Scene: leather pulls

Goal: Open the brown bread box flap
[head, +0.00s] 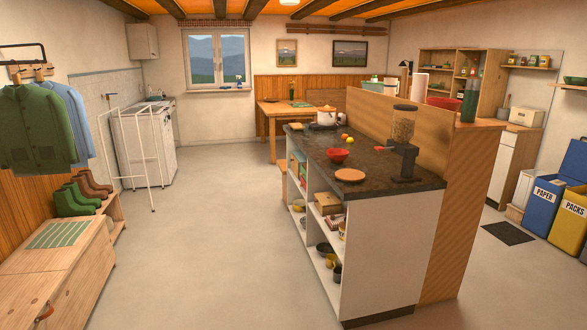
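I cannot make out a brown bread box with a flap for certain. A cream-coloured box (526,117) stands on the white cabinet at the right wall; it is too small to tell whether it has a flap or pull. A small tan box (328,204) sits on an upper shelf in the island's open side. Neither of my grippers shows in the head view.
The kitchen island (390,240) with a dark top stands right of centre. A wooden bench chest (60,270) with a leather pull is at left. A drying rack (137,160) stands behind it. The floor (215,230) between them is clear. Bins (545,205) stand at right.

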